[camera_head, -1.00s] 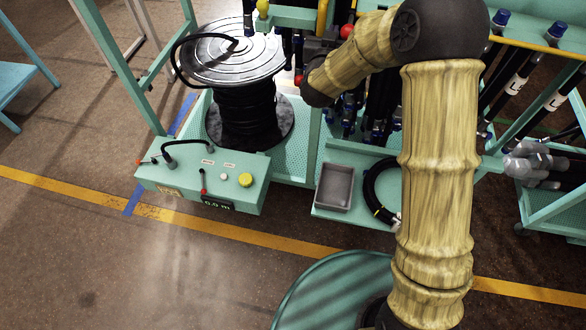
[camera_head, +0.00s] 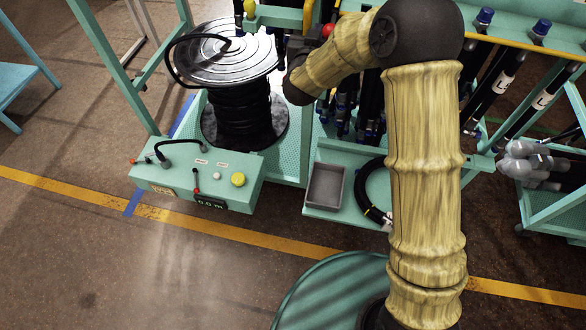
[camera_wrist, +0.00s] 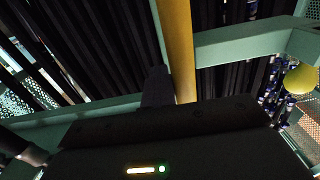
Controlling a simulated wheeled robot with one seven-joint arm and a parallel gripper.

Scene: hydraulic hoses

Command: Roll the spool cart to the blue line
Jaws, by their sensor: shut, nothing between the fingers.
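The teal spool cart (camera_head: 310,205) carries a black hose spool (camera_head: 242,110) with a silver top disc. A control box (camera_head: 195,182) with a yellow button and a "0.0 m" display sits at its front left. The blue line (camera_head: 133,203) is tape on the floor, partly hidden by the cart and crossing a yellow floor line. The control box stands just right of its near end. My gripper (camera_wrist: 157,88) is shut and empty, beside a yellow bar (camera_wrist: 178,45) of the cart in the wrist view. In the head view my arm and the cart's frame largely hide it.
A grey bin (camera_head: 325,187) and a coiled black hose (camera_head: 372,195) lie on the cart's lower tray. Another teal cart (camera_head: 555,215) with grey fittings stands at the right. A blue table (camera_head: 20,75) is at the far left. Floor left of the control box is clear.

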